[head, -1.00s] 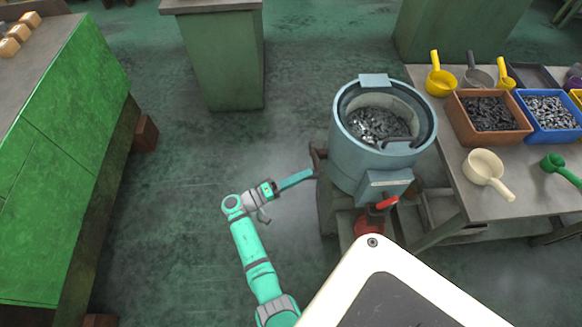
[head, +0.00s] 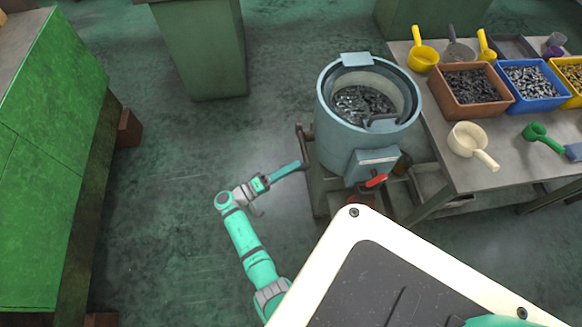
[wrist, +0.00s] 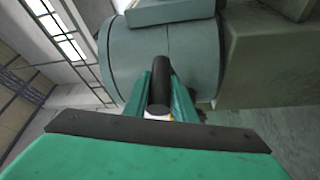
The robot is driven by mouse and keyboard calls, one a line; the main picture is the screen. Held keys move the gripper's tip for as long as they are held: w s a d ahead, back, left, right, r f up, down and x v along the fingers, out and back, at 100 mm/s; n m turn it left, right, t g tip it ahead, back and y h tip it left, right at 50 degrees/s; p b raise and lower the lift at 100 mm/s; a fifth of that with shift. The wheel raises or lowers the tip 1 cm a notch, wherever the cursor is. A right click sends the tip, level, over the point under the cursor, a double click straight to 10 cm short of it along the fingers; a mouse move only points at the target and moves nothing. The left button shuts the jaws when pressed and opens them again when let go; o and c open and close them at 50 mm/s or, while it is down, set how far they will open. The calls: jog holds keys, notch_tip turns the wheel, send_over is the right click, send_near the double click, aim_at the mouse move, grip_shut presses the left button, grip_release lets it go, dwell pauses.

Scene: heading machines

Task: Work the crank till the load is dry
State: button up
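A blue-grey drum machine (head: 335,135) stands beside the table, its top open. Its load (head: 362,104) is a heap of small grey metal parts; whether they are wet or dry cannot be told. A brown crank (head: 304,138) sticks out at the drum's left side. My gripper (head: 298,166) reaches it from the left. In the wrist view, the dark crank handle (wrist: 160,82) lies between my gripper's two green fingers (wrist: 160,95), which appear closed against it.
A red-handled lever (head: 376,180) sits low on the machine's front. The table (head: 490,200) at right holds a brown bin (head: 435,100), a blue bin (head: 515,95) and several scoops. A green cabinet (head: 50,130) stands at left. The floor between is clear.

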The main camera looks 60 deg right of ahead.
jog(key=o, duration=0.4)
jog(key=shift+s, duration=0.1)
jog(key=shift+c, duration=0.2)
jog(key=v, duration=1)
jog(key=shift+w+a, duration=0.2)
jog(key=shift+a, duration=0.1)
jog(key=shift+f, duration=0.1)
